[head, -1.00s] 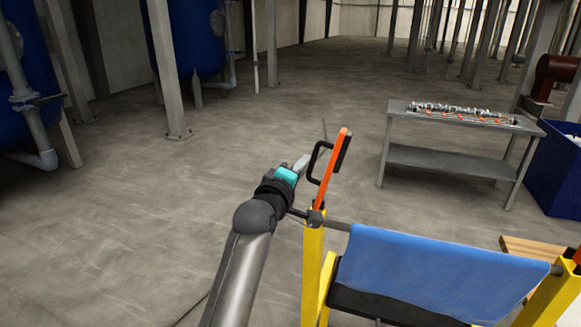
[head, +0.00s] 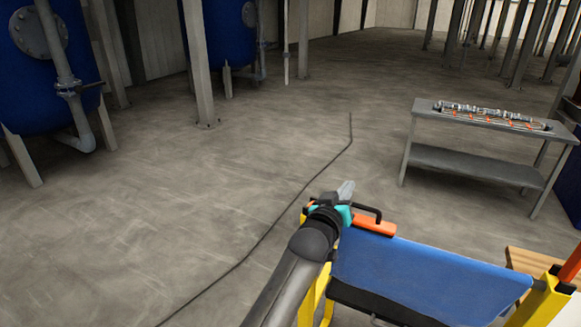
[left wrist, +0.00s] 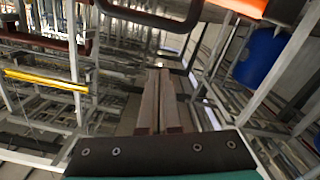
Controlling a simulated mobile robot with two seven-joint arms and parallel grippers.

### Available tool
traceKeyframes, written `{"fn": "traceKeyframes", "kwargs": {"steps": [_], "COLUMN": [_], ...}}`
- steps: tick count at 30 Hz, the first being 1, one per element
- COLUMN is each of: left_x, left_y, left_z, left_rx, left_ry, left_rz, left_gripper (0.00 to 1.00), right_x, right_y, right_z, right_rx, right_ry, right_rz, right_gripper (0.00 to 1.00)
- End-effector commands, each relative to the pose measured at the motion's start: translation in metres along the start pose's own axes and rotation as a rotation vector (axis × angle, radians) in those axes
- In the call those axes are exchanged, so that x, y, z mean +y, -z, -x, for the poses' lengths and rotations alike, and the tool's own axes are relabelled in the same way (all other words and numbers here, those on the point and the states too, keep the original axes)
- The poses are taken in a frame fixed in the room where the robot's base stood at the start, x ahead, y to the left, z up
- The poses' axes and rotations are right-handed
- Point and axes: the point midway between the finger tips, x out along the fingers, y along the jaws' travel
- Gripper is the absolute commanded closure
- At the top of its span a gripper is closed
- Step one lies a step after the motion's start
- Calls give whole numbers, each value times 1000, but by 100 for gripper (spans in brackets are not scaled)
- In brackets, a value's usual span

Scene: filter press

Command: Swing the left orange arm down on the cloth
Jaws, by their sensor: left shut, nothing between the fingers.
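The left orange arm (head: 374,224) lies low, tilted over the top left corner of the blue cloth (head: 425,270). Whether it touches the cloth I cannot tell. Its black loop handle (head: 369,210) stands above it. My left gripper (head: 345,190) is shut and empty beside the handle, at the left end of the orange arm. In the left wrist view the shut fingers (left wrist: 158,100) point away, with the handle (left wrist: 150,18) and the orange arm (left wrist: 240,7) at the top edge. My right gripper is not in view.
The cloth hangs on a frame with yellow posts (head: 552,300). Another orange arm (head: 571,264) stands at the right post. A grey table (head: 425,158) with metal parts stands behind. A dark cable (head: 262,240) runs over the open floor at left.

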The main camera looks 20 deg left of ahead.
Motion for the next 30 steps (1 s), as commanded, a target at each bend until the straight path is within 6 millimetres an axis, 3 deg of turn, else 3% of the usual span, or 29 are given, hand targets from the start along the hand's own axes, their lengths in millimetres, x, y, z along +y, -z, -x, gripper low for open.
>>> {"fn": "traceKeyframes", "kwargs": {"steps": [12,30], "left_x": [9,8], "left_y": [-39,-50], "left_z": [-2,-2], "left_rx": [-2,-1], "left_ry": [15,20], "left_rz": [-295,-398], "left_gripper": [100,100], "right_x": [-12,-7], "right_y": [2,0], "right_z": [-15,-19], "right_rx": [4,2], "right_ry": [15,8], "right_rz": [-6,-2], "right_gripper": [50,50]}}
